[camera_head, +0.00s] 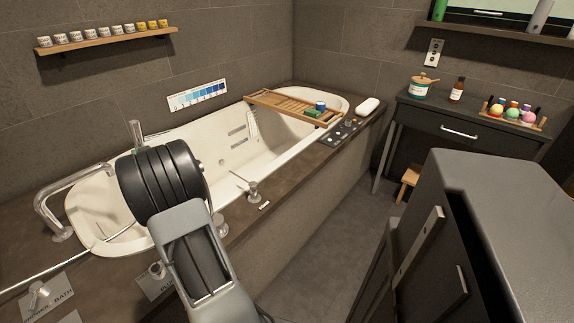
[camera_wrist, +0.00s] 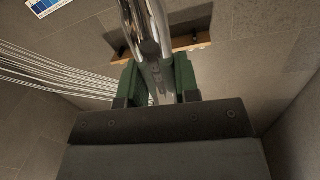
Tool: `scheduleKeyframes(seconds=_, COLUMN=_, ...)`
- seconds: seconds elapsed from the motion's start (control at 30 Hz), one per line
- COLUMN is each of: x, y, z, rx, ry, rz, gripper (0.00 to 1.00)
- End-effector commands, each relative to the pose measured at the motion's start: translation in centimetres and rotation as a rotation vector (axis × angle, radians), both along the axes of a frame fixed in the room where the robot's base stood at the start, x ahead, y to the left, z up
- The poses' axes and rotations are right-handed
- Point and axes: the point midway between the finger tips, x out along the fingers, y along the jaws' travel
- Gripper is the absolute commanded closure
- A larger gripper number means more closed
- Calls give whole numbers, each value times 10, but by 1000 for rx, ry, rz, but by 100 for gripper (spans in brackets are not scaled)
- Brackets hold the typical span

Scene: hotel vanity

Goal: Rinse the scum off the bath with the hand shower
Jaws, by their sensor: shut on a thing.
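The white bath (camera_head: 215,160) runs along the back wall, set in a dark surround. Small dark marks show on its inner wall, but I cannot tell whether they are scum. My gripper (camera_wrist: 157,82) is shut on the chrome hand shower (camera_wrist: 148,35), with its green-padded fingers on either side of the handle. Pale streaks like water jets (camera_wrist: 50,75) cross the left of the wrist view. A thin hose (camera_head: 50,275) reaches in from the left.
A chrome spout (camera_head: 58,190) arches over the bath's left end. A wooden bath tray (camera_head: 280,103) spans the right end, holding small items.

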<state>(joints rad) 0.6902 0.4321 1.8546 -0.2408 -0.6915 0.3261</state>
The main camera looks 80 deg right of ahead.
Motion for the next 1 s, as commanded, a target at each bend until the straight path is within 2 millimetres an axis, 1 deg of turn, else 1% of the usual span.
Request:
scheduleKeyframes(seconds=0.5, x=-1, y=-1, z=1, rx=-1, ry=-1, rz=-2, gripper=100)
scheduleKeyframes(seconds=0.63, x=1, y=2, z=0, rx=-1, ry=-2, rz=-1, gripper=100)
scheduleKeyframes(seconds=0.77, x=4, y=10, z=-1, rx=-2, ry=-2, rz=0, gripper=100)
scheduleKeyframes(seconds=1.0, x=16, y=36, z=-2, rx=-2, ry=-1, rz=2, gripper=100)
